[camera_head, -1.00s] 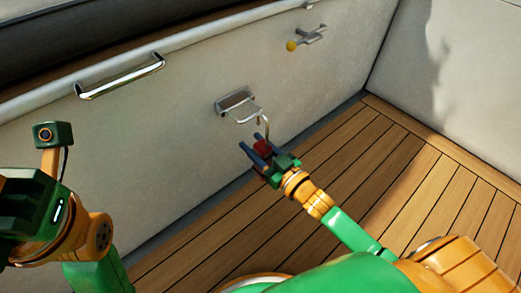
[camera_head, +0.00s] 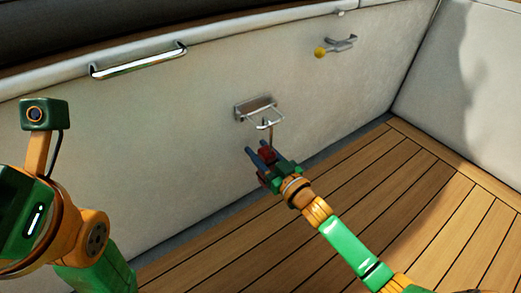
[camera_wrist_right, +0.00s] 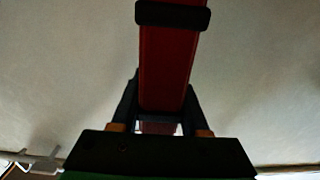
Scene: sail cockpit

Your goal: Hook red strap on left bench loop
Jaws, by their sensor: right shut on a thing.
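My right gripper (camera_head: 258,158) is shut on the red strap (camera_head: 267,153), low in front of the bench wall. In the right wrist view the strap (camera_wrist_right: 168,70) runs up between the two fingers and has a black band across it. A thin metal hook (camera_head: 270,133) rises from the strap. Its top overlaps the front of the wire bench loop (camera_head: 280,113), which sticks out from a metal plate (camera_head: 255,106) on the wall. I cannot tell whether the hook passes through or only in front of it. My left wrist is at the left edge; its fingers are out of view.
A chrome handrail (camera_head: 140,62) is on the wall at upper left. A metal fitting with a yellow ball (camera_head: 320,53) is at upper right. The planked wooden floor (camera_head: 400,190) is clear. Another pale wall (camera_head: 470,90) stands on the right.

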